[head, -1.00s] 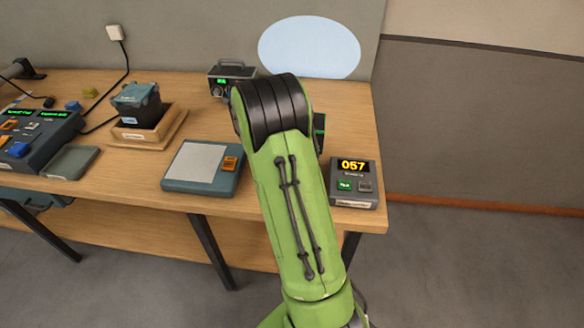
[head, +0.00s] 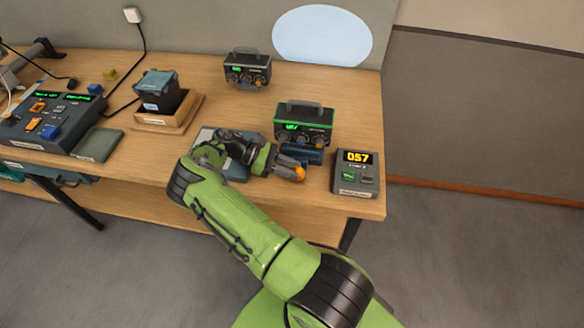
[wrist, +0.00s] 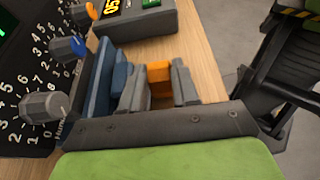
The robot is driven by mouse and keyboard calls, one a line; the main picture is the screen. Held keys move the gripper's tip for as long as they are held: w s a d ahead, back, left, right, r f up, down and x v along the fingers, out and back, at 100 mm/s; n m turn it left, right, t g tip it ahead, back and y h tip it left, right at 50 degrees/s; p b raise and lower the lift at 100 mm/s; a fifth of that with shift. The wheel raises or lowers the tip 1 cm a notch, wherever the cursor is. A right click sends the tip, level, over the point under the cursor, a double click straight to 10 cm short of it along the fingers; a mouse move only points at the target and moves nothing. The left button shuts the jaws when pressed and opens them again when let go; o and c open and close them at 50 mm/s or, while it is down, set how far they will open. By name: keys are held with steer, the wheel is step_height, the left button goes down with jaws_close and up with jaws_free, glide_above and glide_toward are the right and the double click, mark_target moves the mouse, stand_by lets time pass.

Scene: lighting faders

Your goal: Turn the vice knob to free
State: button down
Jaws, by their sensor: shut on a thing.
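The vice is a small blue block (head: 311,154) on the bench, in front of a green-edged box; it also shows in the wrist view (wrist: 104,78). Its orange knob (wrist: 159,76) sits between the two grey fingers of my gripper (wrist: 160,88) in the wrist view. In the head view the orange knob (head: 299,174) shows at the tip of my gripper (head: 290,167), at the near side of the vice. My gripper is shut on the knob. The fingers cover part of it, and I cannot read any free mark or the knob's setting.
The green-edged box (head: 304,124) has dial knobs close to the vice, including a blue one (wrist: 68,48). A display unit reading 057 (head: 356,172) stands just right. A flat pad (head: 232,168) lies left, partly under my arm. The bench's front edge is near.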

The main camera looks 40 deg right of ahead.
steer(key=shift+w+a+f+g+h+b, duration=0.1)
steer(key=shift+f+g+h+b, duration=0.1)
steer(key=shift+g+h+b, duration=0.25)
stand_by(0.4)
steer(key=c, duration=1.1)
jaws_free()
step_height(320, 180, up, 10)
steer(key=shift+p, duration=0.7)
